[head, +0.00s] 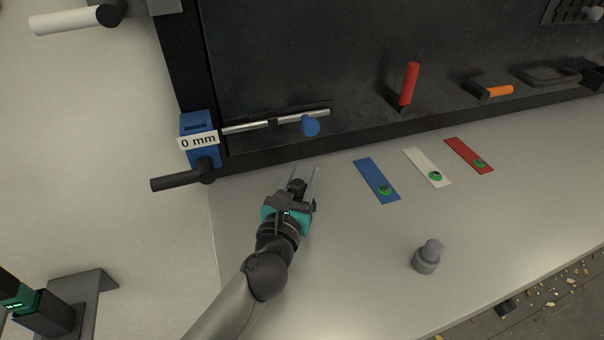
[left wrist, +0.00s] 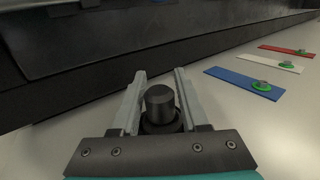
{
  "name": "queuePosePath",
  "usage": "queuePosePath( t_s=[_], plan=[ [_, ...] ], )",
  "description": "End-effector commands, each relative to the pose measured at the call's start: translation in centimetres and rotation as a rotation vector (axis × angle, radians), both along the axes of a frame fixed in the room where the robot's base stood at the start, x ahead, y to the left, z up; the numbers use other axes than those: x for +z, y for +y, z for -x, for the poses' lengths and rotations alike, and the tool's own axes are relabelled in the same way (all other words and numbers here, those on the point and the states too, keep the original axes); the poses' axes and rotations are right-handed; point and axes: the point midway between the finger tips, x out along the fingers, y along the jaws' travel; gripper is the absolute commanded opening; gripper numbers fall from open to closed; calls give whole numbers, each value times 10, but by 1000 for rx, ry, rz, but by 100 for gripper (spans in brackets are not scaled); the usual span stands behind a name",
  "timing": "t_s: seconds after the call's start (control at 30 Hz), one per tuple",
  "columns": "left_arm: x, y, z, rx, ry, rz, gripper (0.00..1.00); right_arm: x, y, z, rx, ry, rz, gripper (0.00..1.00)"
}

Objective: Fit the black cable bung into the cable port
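The black cable bung (head: 297,185), a dark round piece with a narrower top, sits between the fingers of my left gripper (head: 302,174). It also shows in the left wrist view (left wrist: 160,103), top facing up, close to the gripper body. The two grey fingers (left wrist: 159,75) stand on either side of it and reach past it. Its lower part is partly hidden, so whether the fingers press on it is unclear. The gripper is low over the pale bench, near the dark frame's lower edge. I cannot identify the cable port. My right gripper is not in view.
A grey stepped plug (head: 427,257) stands to the right. Blue (head: 371,172), white (head: 420,160) and red (head: 462,151) strips with green rings lie on the bench (head: 340,270). A rod with a blue knob (head: 311,126) and a red handle (head: 410,82) are at the dark panel.

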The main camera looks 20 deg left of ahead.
Motion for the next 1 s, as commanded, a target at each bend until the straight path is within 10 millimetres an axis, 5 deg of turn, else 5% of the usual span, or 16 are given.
queuePosePath(
  t_s=[0.2,0.57,1.0],
  plan=[
    [0,0,0,0,0,1,67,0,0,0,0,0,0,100],
    [0,0,7,0,1,1,67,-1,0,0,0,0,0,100],
    [-2,0,74,0,3,1,67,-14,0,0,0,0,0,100]
  ],
)
